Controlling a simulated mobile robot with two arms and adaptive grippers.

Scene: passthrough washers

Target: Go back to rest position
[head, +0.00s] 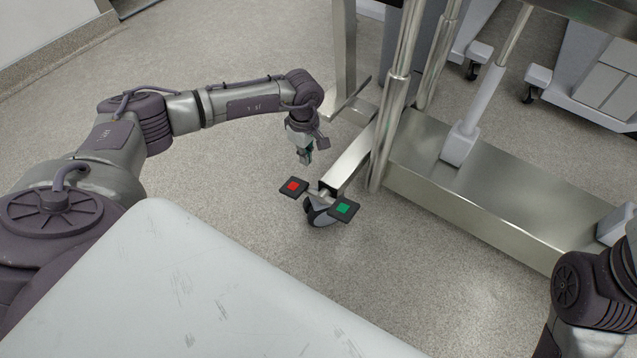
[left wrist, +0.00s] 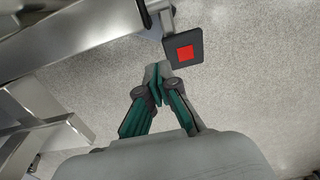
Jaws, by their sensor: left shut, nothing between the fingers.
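My left gripper (head: 307,156) hangs at the end of my outstretched left arm, just above and behind the caster pedals in the head view. In the left wrist view its green-padded fingers (left wrist: 158,80) are shut with nothing between them. The fingertips are close to the black pedal with a red square (left wrist: 184,52), with a small gap showing between them in the picture. My right gripper is in neither view; only part of my right arm shows at the right edge of the head view.
The red-marked pedal (head: 293,187) and a green-marked pedal (head: 343,208) sit on a caster (head: 320,213) of a metal cart frame (head: 470,185). Metal posts (head: 396,95) rise beside my left gripper. Speckled floor (head: 225,165) is open to the left. Other wheeled units (head: 590,75) stand at the back right.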

